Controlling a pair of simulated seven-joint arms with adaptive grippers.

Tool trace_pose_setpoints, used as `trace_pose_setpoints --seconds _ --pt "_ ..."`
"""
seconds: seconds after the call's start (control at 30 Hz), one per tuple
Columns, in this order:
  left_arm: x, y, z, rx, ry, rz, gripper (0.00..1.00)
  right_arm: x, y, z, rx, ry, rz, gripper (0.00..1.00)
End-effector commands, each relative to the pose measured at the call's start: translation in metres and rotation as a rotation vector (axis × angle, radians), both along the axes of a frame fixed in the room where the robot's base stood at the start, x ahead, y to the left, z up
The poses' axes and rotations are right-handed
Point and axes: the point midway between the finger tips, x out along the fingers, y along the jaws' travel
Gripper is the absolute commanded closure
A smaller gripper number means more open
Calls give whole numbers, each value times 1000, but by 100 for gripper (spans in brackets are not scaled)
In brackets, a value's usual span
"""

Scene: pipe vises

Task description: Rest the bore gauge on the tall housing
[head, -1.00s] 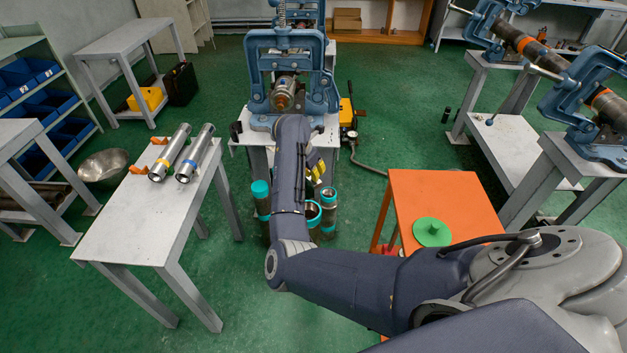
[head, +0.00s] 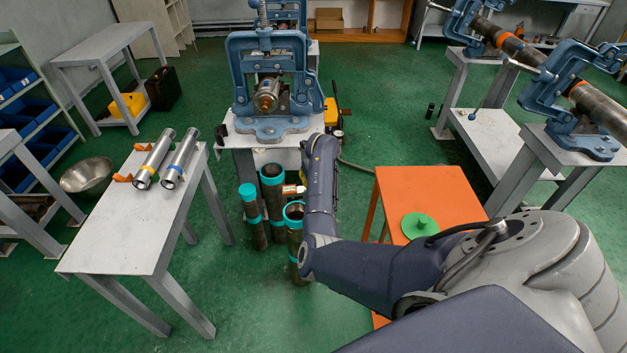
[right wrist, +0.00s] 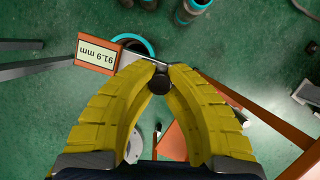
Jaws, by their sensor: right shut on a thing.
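My right gripper's yellow fingers (right wrist: 158,82) are shut on the dark round grip of the bore gauge. The gauge's orange-framed display (right wrist: 97,52) reads 91.9 mm; a small part of the gauge (head: 293,189) shows left of my right arm in the head view. Several dark cylindrical housings with teal rims stand on the floor: a left one (head: 254,215), a back one (head: 273,205) with the highest rim in the picture, and a front one (head: 295,235). In the wrist view a teal-rimmed opening lies below the gauge, partly covered by it; contact cannot be told. My left gripper is out of view.
A blue vise (head: 268,85) holding a pipe stands behind the housings. An orange table (head: 445,190) with a green disc (head: 419,225) is to the right. A grey table (head: 125,235) with two metal tubes (head: 165,160) is to the left.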

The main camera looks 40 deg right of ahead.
Motion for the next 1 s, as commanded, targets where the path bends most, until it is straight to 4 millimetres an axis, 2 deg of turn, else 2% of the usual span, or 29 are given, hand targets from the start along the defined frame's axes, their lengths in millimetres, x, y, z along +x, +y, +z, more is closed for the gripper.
trace_pose_setpoints --seconds 0.2,0.4,0.67,1.0 --pt "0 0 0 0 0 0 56 13 12 -2 2 3 254 100" --pt "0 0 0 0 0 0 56 17 15 -2 3 6 386 100" --pt "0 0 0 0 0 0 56 16 15 -6 3 12 439 100" --pt "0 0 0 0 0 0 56 16 15 -33 4 13 438 100"
